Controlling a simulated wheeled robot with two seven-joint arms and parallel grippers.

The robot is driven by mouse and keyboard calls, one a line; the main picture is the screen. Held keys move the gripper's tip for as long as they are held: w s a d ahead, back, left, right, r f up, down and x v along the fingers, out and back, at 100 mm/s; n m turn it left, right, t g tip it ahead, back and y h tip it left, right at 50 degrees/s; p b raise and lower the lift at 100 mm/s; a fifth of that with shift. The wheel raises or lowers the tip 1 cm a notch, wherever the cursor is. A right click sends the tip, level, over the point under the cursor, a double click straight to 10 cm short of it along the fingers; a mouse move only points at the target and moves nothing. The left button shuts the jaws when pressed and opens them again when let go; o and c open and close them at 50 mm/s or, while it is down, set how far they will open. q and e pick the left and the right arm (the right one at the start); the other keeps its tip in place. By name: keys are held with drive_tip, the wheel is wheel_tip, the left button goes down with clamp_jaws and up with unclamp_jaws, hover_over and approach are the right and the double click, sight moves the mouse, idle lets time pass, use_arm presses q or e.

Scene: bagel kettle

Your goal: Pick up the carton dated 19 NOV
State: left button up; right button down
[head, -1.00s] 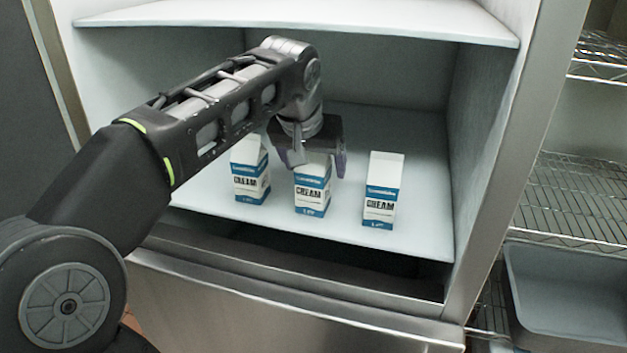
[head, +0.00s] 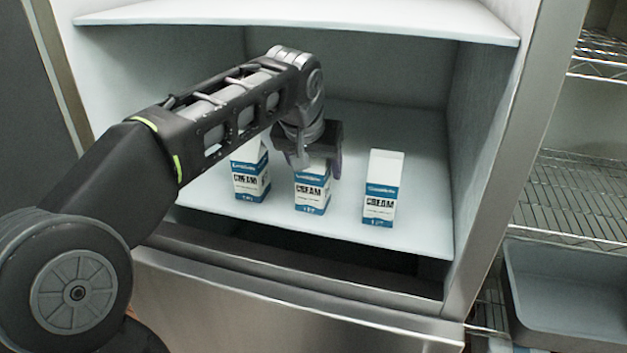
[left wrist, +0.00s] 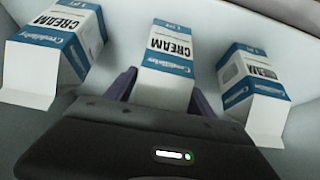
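Three white and blue cream cartons stand upright on the fridge shelf: a left one (head: 251,182), a middle one (head: 312,190) and a right one (head: 381,190). Their dates are too small or hidden to read. My left gripper (head: 315,165) points down over the middle carton and covers its top. In the left wrist view, the fingers of the left gripper (left wrist: 163,95) are open, one on each side of the middle carton (left wrist: 167,60); I cannot tell whether they touch it. The other two cartons stand outside the fingers. My right gripper is not in view.
The cartons stand on a white shelf (head: 410,235), with an upper shelf (head: 300,18) above my arm. The fridge's right wall (head: 480,130) is beyond the right carton. A wire rack (head: 575,195) and a grey bin (head: 570,295) are outside at right.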

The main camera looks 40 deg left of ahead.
use_arm(q)
clamp_jaws()
idle(0.5)
